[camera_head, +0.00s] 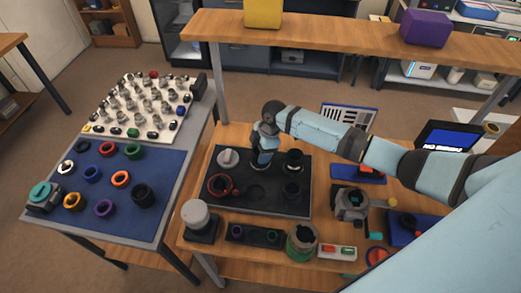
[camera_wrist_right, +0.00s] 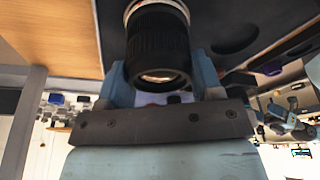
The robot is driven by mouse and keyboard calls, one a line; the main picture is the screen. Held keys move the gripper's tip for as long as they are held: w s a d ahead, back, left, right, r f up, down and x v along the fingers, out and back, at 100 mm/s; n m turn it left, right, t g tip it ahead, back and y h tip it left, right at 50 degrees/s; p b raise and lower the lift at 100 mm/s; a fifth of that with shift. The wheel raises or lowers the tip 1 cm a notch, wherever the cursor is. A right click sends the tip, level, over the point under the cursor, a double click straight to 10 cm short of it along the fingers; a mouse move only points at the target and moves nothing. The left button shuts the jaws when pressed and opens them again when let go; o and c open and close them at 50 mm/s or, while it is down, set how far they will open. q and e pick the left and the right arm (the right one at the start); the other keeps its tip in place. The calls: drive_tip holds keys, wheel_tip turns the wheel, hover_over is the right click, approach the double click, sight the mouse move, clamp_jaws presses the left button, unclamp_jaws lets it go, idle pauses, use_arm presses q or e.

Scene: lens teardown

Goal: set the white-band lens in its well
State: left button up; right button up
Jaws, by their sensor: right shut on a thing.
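My right gripper (camera_head: 262,158) is over the back middle of the dark tray (camera_head: 241,210). It is shut on a black ribbed lens with a pale band at its far end, the white-band lens (camera_wrist_right: 158,45). In the wrist view the right gripper's fingers (camera_wrist_right: 160,82) stand on both sides of the barrel. In the head view the gripper mostly hides the lens, and I cannot tell whether its lower end touches the tray. An empty round well (camera_head: 255,192) shows in front of it; a dark round well (camera_wrist_right: 235,32) shows beside the lens in the wrist view. My left gripper is not in view.
The tray also holds a pale knobbed piece (camera_head: 228,158), a red-ringed lens (camera_head: 220,185) and a black lens (camera_head: 293,160). A white-domed jar (camera_head: 196,216) and a green-based jar (camera_head: 302,242) stand in front. A blue mat (camera_head: 125,175) at left carries several coloured rings.

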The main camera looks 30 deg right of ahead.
drive_tip(key=shift+f, duration=0.15)
drive_tip(key=o, duration=1.2)
drive_tip(key=b+v, duration=0.1)
drive_tip(key=v, duration=1.3)
drive_tip(key=shift+a, duration=0.15)
drive_tip(key=shift+f, duration=0.1)
